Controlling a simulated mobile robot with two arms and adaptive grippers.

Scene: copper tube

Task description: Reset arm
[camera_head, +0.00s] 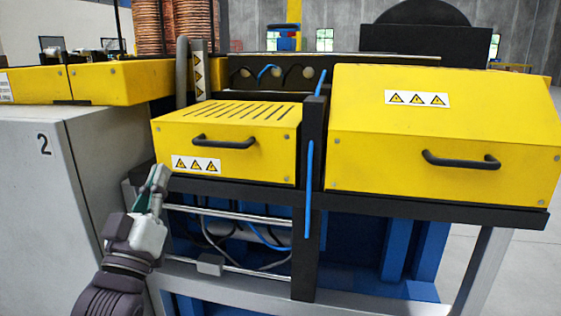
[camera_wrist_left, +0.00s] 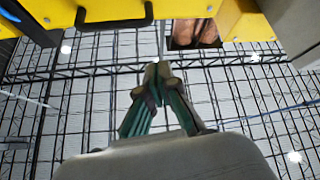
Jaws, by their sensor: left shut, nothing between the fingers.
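My left gripper (camera_head: 156,182) is at the lower left of the head view, pointing up in front of the machine's front edge, left of the smaller yellow cover (camera_head: 228,140). Its green-sided fingers are shut with nothing between them. In the left wrist view the fingertips of the left gripper (camera_wrist_left: 158,72) meet at the middle, with the ceiling grid behind them. A black handle (camera_wrist_left: 113,18) on a yellow surface shows beyond them at the upper left. My right gripper is in neither view.
A larger yellow cover (camera_head: 443,130) with a black handle stands at the right. A grey cabinet (camera_head: 45,200) marked 2 is close on the left. Metal rails (camera_head: 230,217) and cables lie below the smaller cover. Copper coils (camera_head: 148,27) stand at the back left. Open floor shows at far right.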

